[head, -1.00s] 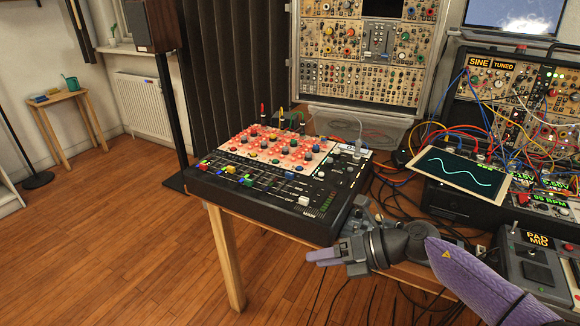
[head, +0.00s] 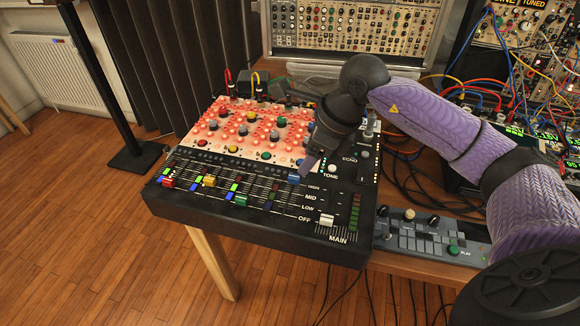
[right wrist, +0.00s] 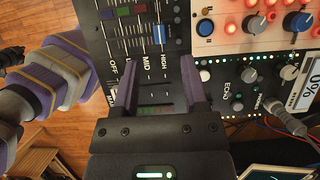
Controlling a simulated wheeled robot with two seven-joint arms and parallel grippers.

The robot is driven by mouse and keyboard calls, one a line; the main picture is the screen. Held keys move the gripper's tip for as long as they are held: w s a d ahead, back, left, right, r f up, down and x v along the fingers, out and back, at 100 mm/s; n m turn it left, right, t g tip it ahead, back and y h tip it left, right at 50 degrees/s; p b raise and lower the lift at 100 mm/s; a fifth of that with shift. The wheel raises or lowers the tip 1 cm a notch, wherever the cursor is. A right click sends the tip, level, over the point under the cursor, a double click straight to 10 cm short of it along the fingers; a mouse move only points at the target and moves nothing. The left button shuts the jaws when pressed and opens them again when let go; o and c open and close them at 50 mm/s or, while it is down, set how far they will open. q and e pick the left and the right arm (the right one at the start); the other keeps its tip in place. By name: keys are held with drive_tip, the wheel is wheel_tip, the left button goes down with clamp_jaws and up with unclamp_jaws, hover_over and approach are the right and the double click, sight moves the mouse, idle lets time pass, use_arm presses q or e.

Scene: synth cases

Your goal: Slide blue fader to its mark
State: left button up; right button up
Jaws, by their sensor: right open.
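The blue fader (head: 293,179) is a blue cap on the mixer (head: 250,228), in the slot nearest the printed level labels. In the right wrist view the blue fader (right wrist: 159,35) sits beside the HIGH label, slightly toward MID. My right gripper (head: 307,167) is over the mixer, pointing down just right of the cap in the head view. In the right wrist view my right gripper (right wrist: 152,64) is open and empty, with the cap just beyond and between its fingertips. I see no contact.
Red (head: 168,183), yellow (head: 209,181) and green (head: 241,200) faders stand left of the blue one. A white fader (head: 326,220) is near OFF. Knobs (head: 332,168) and a cable plug (head: 369,128) stand close to my right gripper. A small keypad device (head: 430,238) lies at right.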

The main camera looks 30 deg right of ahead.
sight(296, 177)
drive_tip(key=b+x, duration=0.1)
drive_tip(key=x, duration=0.4)
drive_tip(key=shift+w+a+f, duration=0.1)
drive_tip(key=shift+f, duration=0.3)
drive_tip(key=c, duration=0.7)
clamp_jaws()
